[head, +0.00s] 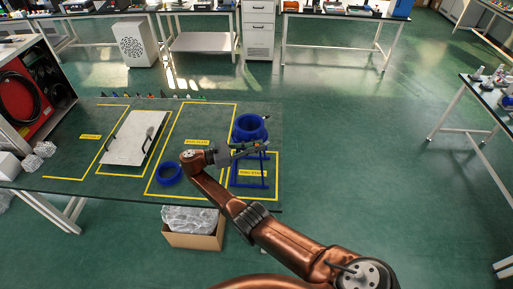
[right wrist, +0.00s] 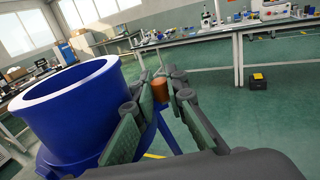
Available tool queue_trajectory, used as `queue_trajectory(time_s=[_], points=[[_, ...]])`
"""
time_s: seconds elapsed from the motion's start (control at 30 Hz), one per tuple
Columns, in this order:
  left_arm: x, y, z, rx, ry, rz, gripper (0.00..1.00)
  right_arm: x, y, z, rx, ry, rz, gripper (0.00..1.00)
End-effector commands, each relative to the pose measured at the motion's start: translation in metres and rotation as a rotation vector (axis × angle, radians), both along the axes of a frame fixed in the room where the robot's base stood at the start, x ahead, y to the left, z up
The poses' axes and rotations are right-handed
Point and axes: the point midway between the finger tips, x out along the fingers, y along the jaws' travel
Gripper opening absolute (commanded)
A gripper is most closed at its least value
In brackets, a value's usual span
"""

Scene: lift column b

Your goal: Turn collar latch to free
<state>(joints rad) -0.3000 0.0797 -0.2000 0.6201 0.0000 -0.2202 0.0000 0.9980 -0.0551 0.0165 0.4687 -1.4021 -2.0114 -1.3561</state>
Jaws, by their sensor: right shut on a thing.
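A blue collar (head: 250,127) sits on a blue stand (head: 234,172) at the right end of the green table. It fills the left of the right wrist view (right wrist: 62,122) as a thick open cylinder. A small orange-brown collar latch (right wrist: 160,90) shows beside it, between the green finger pads. My right gripper (head: 258,148) is at the near side of the collar. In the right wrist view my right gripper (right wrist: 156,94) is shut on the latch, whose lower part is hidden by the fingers. My left gripper is not in view.
A loose blue ring (head: 168,173) lies on the table left of my right arm. A cardboard box (head: 194,238) stands on the floor in front of the table.

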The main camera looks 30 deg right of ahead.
Motion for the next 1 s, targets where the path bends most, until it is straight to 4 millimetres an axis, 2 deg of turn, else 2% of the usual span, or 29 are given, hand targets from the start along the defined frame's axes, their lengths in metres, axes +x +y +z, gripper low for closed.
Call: queue_trajectory(time_s=[0.27,0.3,0.53,0.87,1.0], points=[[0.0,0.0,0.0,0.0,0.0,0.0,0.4,0.0,-0.001,0.0,0.001,-0.001,0.001,0.0],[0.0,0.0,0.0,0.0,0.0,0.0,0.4,0.0,-0.001,0.0,0.001,-0.001,0.001,0.15],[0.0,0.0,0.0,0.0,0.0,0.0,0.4,0.0,-0.001,0.0,0.0,-0.001,0.001,0.31],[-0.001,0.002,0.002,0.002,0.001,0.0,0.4,0.0,0.0,0.001,0.0,-0.001,0.005,0.31],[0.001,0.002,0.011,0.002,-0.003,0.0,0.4,-0.002,-0.001,0.003,0.0,-0.001,0.031,0.31]])
